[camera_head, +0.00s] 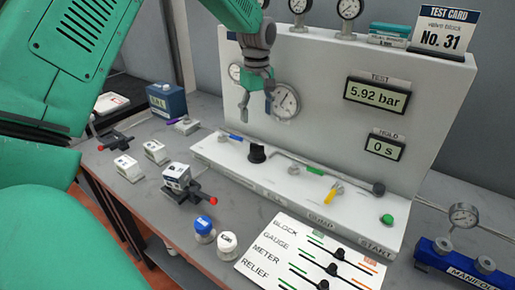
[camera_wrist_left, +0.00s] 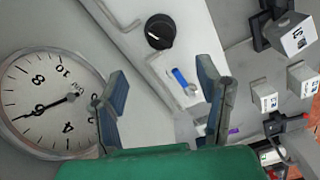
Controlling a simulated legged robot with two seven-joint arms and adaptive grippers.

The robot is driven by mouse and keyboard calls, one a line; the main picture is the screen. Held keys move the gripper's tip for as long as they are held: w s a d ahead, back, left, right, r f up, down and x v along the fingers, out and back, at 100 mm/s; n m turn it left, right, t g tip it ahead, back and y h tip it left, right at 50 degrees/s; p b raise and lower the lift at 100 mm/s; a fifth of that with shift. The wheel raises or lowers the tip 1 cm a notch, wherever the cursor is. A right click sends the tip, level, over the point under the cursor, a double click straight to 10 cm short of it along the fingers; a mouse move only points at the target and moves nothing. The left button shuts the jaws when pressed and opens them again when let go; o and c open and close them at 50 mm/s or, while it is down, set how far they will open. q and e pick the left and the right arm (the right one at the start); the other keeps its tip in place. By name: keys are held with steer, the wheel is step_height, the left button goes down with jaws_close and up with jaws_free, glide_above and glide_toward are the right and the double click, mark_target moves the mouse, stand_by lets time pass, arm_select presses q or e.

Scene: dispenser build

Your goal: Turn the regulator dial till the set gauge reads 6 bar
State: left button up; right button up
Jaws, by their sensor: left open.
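The black regulator dial (camera_head: 257,153) stands on the white ledge of the test bench. It also shows in the left wrist view (camera_wrist_left: 160,31), with a pale mark on its top. The large round gauge (camera_head: 284,101) is on the upright panel, up and right of the dial. In the left wrist view, this gauge (camera_wrist_left: 48,105) shows its needle pointing close to the 6. My left gripper (camera_head: 256,104) is open and empty, above the dial and in front of the panel. Its two fingers (camera_wrist_left: 164,85) are spread apart in the wrist view. My right gripper is out of view.
The TEST display (camera_head: 377,95) reads 5.92 bar and the HOLD display (camera_head: 384,147) reads 0 s. A slider board (camera_head: 300,258) lies in front.

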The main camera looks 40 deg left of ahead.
mark_target(257, 144)
arm_select(q)
step_height(257, 144, down, 12)
steer(key=shift+r+p, duration=0.1)
steer(key=shift+p, duration=0.2)
steer(key=c, duration=1.1)
